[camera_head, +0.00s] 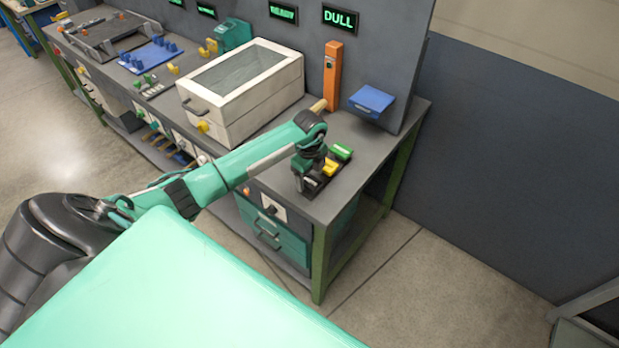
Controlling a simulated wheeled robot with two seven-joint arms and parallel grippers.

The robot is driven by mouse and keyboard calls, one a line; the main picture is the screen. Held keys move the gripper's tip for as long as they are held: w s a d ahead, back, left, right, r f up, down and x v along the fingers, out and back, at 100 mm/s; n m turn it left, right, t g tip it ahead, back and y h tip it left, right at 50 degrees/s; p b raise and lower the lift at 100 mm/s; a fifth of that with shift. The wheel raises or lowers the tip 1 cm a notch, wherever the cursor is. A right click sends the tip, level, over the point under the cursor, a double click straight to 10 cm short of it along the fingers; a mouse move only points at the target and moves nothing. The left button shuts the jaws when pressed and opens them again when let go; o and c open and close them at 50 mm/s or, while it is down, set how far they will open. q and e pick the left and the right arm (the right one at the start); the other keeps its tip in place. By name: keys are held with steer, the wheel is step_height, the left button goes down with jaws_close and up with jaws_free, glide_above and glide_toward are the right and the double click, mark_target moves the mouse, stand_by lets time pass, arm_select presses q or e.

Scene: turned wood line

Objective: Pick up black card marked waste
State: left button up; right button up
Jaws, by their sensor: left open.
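My left gripper (303,178) is open at the near right end of the bench, pointing down over a small dark holder. A black piece (312,184) beside the fingers may be the black card, but it is small, partly covered by the gripper, and I cannot read any marking. A yellow card (330,168) and a green card (342,152) sit in a row behind it, each with a pale label. I cannot tell whether the fingers touch the black piece. My right gripper is not in view.
A white box with a glass lid (246,82) stands left of my arm. An orange post (332,75) and a blue tray (372,101) are behind the cards. Teal drawers (272,230) are below the bench. The bench's right end has some bare surface.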

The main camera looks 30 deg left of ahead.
arm_select(q)
steer(key=shift+f, duration=0.45)
steer(key=shift+c, duration=0.2)
steer(key=c, duration=1)
steer(key=shift+r, duration=0.15)
